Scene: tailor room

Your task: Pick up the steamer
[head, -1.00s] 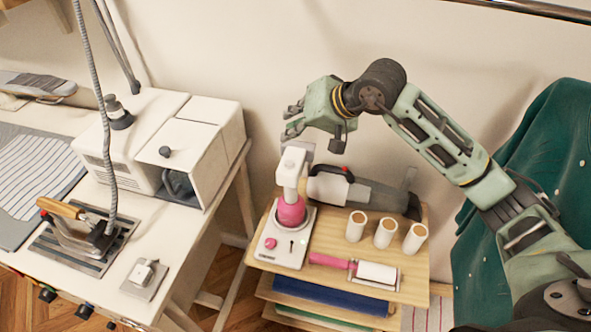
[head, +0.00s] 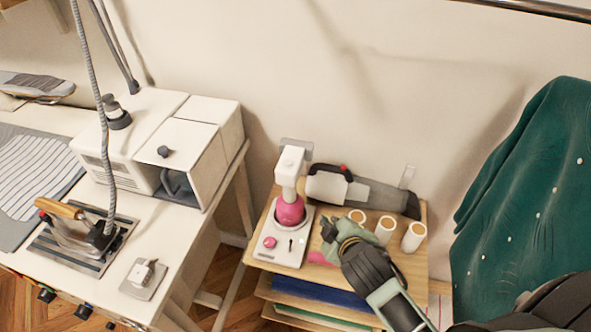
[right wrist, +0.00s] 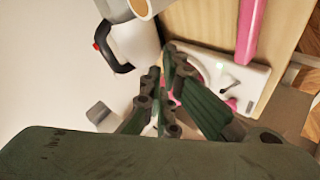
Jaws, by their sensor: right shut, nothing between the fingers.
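A white and pink upright device, which looks like the steamer (head: 290,180), stands on a white base (head: 277,250) at the left of the small wooden shelf. In the right wrist view the white base (right wrist: 258,82) shows behind my fingers, and they hide most of the pink part. My right gripper (head: 329,229) is to the right of the device and apart from it in the head view. It is shut and empty; its fingers (right wrist: 168,62) are together in the right wrist view. My left gripper is not in view.
A grey and white handheld appliance (head: 375,194) with a black handle lies behind. Several white rolls (head: 413,237) stand on the shelf (head: 413,270). A pink handle (right wrist: 249,28) lies near them. A table with an iron (head: 75,232) is left; green cloth (head: 530,200) hangs right.

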